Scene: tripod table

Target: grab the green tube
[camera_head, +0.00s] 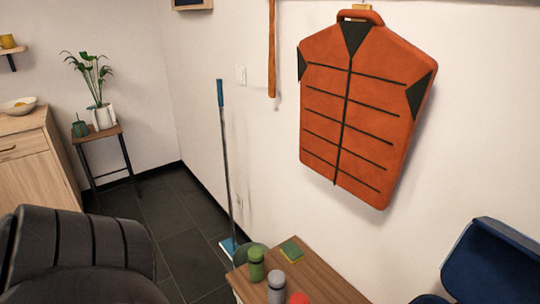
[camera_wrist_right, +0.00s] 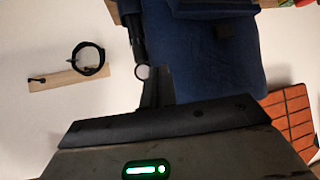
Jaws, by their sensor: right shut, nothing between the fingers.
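My left gripper is not in view.
A green and yellow sponge (camera_head: 291,250) lies on the table behind the tubes. A blue seat (camera_head: 495,262) is at the right, and a dark ribbed form (camera_head: 80,252) at lower left. A mop (camera_head: 226,175) leans on the wall. An orange vest (camera_head: 375,110) hangs above.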

